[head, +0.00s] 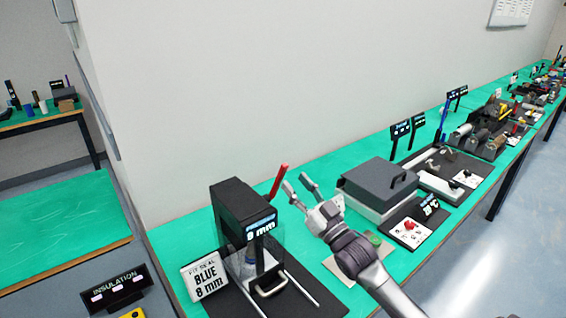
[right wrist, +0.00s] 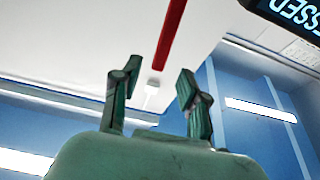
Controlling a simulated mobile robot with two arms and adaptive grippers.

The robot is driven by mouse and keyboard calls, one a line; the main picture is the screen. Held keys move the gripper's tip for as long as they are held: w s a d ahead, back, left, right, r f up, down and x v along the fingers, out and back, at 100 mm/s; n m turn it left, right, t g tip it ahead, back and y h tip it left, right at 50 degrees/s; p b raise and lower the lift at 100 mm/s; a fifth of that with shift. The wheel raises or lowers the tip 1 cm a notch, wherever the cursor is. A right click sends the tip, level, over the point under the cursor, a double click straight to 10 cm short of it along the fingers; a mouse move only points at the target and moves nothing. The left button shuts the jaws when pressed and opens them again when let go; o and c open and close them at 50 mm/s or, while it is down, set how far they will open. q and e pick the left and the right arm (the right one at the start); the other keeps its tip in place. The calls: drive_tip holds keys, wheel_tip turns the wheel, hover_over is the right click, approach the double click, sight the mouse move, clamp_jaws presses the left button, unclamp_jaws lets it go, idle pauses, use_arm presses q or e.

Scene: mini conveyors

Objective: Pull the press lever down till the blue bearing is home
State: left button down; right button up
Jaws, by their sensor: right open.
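The press (head: 238,203) is a black upright housing on a dark base, with a clear guard in front. Its red lever (head: 278,181) sticks up at a tilt from the right side. My right gripper (head: 296,183) is open and empty, just right of the lever, fingers pointing up and left. In the right wrist view the red lever (right wrist: 168,35) shows beyond the two open fingers (right wrist: 155,88), roughly in line with the gap; contact is not visible. The blue bearing cannot be made out clearly behind the guard. My left gripper is not in view.
A sign (head: 207,276) reading "FIT SEAL BLUE 8 mm" stands left of the guard. A handle (head: 270,288) lies between two rails in front. A grey lidded box (head: 378,186) stands right of my gripper on the green bench. The wall is behind.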

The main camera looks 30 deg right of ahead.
sight(285, 171)
drive_tip(key=p+x, duration=0.1)
drive_tip(key=x, duration=0.5)
drive_tip(key=shift+f, duration=0.1)
drive_tip(key=shift+w, duration=0.15)
drive_tip(key=shift+c, duration=0.4)
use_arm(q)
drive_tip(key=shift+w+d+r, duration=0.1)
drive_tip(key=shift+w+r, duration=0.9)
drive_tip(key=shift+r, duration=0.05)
use_arm(e)
clamp_jaws()
